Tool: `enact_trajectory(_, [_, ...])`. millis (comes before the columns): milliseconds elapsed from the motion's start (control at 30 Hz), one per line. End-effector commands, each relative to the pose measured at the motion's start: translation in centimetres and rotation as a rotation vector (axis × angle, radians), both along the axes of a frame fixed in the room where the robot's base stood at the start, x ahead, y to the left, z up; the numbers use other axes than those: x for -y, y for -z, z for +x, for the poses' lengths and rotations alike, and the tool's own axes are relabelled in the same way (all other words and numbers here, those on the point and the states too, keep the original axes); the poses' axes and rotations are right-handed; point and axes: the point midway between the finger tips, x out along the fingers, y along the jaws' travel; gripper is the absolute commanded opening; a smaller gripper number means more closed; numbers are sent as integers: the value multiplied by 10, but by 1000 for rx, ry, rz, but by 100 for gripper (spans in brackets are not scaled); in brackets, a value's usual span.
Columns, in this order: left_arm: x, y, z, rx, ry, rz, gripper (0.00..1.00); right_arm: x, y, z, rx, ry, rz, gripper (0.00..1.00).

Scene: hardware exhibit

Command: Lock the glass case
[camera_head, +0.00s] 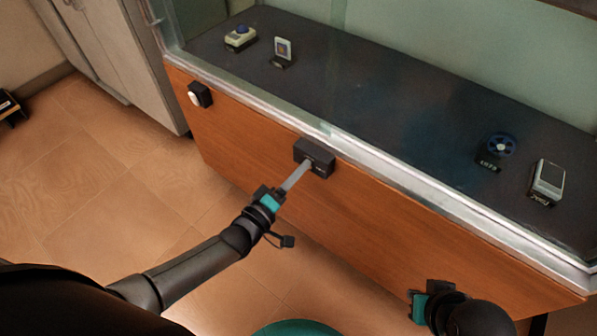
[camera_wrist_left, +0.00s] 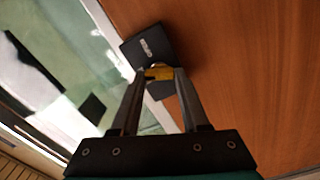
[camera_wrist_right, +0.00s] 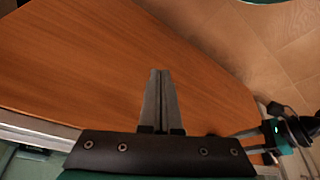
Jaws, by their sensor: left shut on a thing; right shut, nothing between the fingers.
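The glass case (camera_head: 375,165) has a clear top over a wooden front panel. A black lock box (camera_head: 315,157) is mounted on the panel just below the metal rim; it also shows in the left wrist view (camera_wrist_left: 147,45). My left gripper (camera_head: 304,170) reaches up to the box. Its fingers are shut on a small brass-yellow piece, seemingly a key (camera_wrist_left: 158,72), right at the box. I cannot tell whether the key is inserted or turned. My right gripper (camera_wrist_right: 160,72) is shut and empty, low in front of the panel's right part.
Inside the case stand a small device (camera_head: 240,38), a card-like item (camera_head: 283,50), a blue reel (camera_head: 501,146) and a grey device (camera_head: 548,180). A black box with a white button (camera_head: 199,95) sits on the panel's left. A grey cabinet (camera_head: 115,50) stands left.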

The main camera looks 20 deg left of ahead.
Motion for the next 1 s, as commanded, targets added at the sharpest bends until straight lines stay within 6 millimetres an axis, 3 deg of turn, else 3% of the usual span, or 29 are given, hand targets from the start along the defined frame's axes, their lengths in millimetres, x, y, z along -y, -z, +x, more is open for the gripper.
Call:
enact_trajectory(500, [0,3,0,-117,0,-315,0,0,-20,-1,31,1,6,0])
enact_trajectory(1000, [0,3,-1,-139,0,-373,0,1,-24,-3,35,-1,3,0])
